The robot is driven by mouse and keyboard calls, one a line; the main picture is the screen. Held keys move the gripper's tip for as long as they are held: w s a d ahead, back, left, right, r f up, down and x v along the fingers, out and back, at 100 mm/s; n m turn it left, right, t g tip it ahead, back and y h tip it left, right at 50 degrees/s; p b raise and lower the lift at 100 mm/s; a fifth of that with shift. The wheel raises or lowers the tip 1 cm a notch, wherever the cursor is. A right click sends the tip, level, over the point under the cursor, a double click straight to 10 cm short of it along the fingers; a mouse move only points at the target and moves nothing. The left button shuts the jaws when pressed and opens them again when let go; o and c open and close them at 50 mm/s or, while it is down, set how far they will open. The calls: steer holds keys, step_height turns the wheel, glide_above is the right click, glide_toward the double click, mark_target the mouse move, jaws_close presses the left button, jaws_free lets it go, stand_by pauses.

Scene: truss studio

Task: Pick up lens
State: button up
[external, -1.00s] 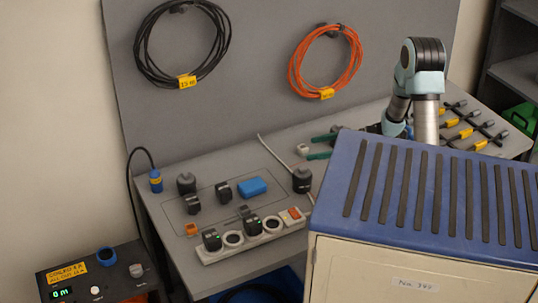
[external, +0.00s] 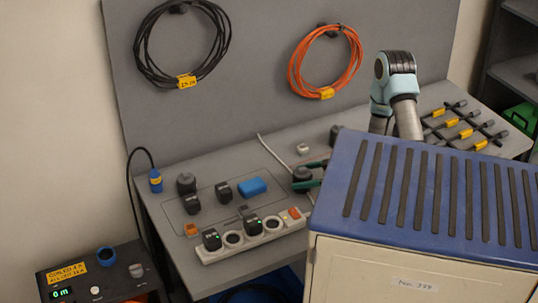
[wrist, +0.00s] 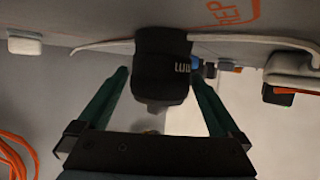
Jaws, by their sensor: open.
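The lens appears to be the black, roughly cylindrical piece (wrist: 162,62) with small white lettering, in the middle of the wrist view. In the external view it is the dark piece (external: 302,174) on the bench, partly covered by my fingers. My gripper (wrist: 158,74) is open, with one green finger on each side of the lens. Small gaps seem to show between the fingers and its sides. In the external view my gripper (external: 306,175) reaches in low from the right, just above the bench top. The blue-topped cabinet hides much of my arm.
A power strip (external: 255,239) lies in front. A small white block (external: 303,149) is behind. The blue-topped cabinet (external: 345,214) stands close at right.

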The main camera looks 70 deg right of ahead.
mark_target(294, 177)
steer(key=x, duration=0.3)
steer(key=shift+w+p, duration=0.1)
steer(key=shift+p, duration=0.2)
jaws_close()
stand_by(0.6)
